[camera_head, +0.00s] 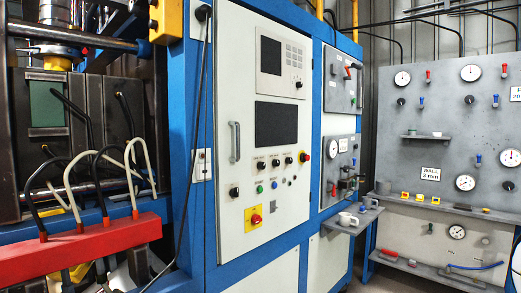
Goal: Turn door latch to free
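A white cabinet door (235,60) in a blue frame fills the middle of the view and looks shut. It has an upright grey handle (235,142) near its left edge. To its right is a smaller grey door or panel (341,95) with a red-tipped lever (356,66) near its top right. A second grey panel (326,160) lies below, with a gauge and small knobs. I cannot tell which fitting is the door latch or how it is turned. My gripper is not in view.
A red manifold with hoses (85,250) and machinery stand at left. A black cable (190,150) hangs beside the cabinet. A small grey shelf (352,220) with cups juts out below the panels. A gauge board (450,120) stands at right.

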